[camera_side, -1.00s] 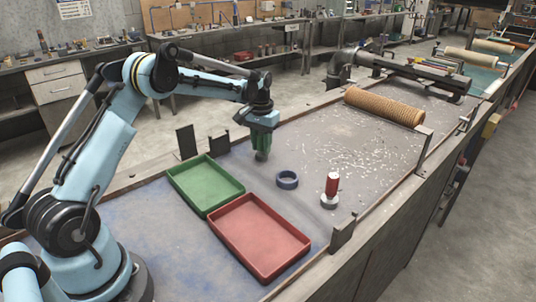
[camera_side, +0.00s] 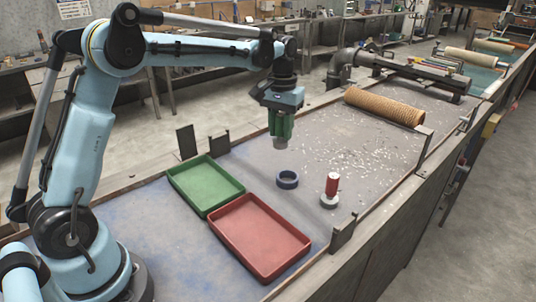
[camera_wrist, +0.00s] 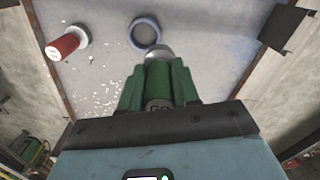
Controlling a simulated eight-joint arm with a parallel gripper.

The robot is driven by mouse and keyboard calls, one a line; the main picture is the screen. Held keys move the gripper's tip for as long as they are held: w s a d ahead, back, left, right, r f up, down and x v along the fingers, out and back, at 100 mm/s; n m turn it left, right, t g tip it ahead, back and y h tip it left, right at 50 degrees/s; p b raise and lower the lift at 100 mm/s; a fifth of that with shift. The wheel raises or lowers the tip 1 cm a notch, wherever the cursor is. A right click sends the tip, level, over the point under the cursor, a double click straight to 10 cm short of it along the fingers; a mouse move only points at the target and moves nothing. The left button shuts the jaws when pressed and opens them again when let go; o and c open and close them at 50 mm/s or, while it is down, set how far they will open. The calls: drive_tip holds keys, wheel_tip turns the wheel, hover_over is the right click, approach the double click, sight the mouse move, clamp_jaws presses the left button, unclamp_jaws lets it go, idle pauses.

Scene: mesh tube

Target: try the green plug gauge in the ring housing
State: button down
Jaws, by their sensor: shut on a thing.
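The green plug gauge (camera_wrist: 157,82) is upright between the fingers of my gripper (camera_side: 281,125), which is shut on it. Its grey lower end (camera_side: 281,143) hangs in the air above the table. The blue ring housing (camera_side: 287,179) lies flat on the table, below and slightly right of the gauge in the side view. It also shows in the wrist view (camera_wrist: 145,34), just beyond the gauge's tip, with its hole open. The gauge and the ring are apart.
A red-handled gauge (camera_side: 332,188) with a grey base stands right of the ring. A green tray (camera_side: 188,197) and a red tray (camera_side: 233,254) lie to the left and front. A tan mesh tube (camera_side: 384,106) lies at the back. Pale chips litter the table's middle.

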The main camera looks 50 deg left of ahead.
drive_tip(key=shift+s+d+r, duration=0.15)
drive_tip(key=shift+d+r, duration=0.15)
drive_tip(key=shift+d, duration=0.15)
drive_tip(key=shift+m, duration=0.4)
drive_tip(key=shift+w+d+f, duration=0.1)
drive_tip(key=shift+d+f, duration=0.25)
drive_tip(key=shift+f, duration=1)
drive_tip(key=shift+w+d+f, duration=0.1)
drive_tip(key=shift+d+f, duration=0.2)
drive_tip(key=shift+f, duration=1.1)
drive_tip(key=shift+d+f, duration=0.35)
drive_tip(key=shift+f, duration=1)
drive_tip(key=shift+f, duration=1.45)
drive_tip(key=shift+r, duration=0.15)
idle(0.4)
wheel_tip(320, 180, up, 7)
idle(1.4)
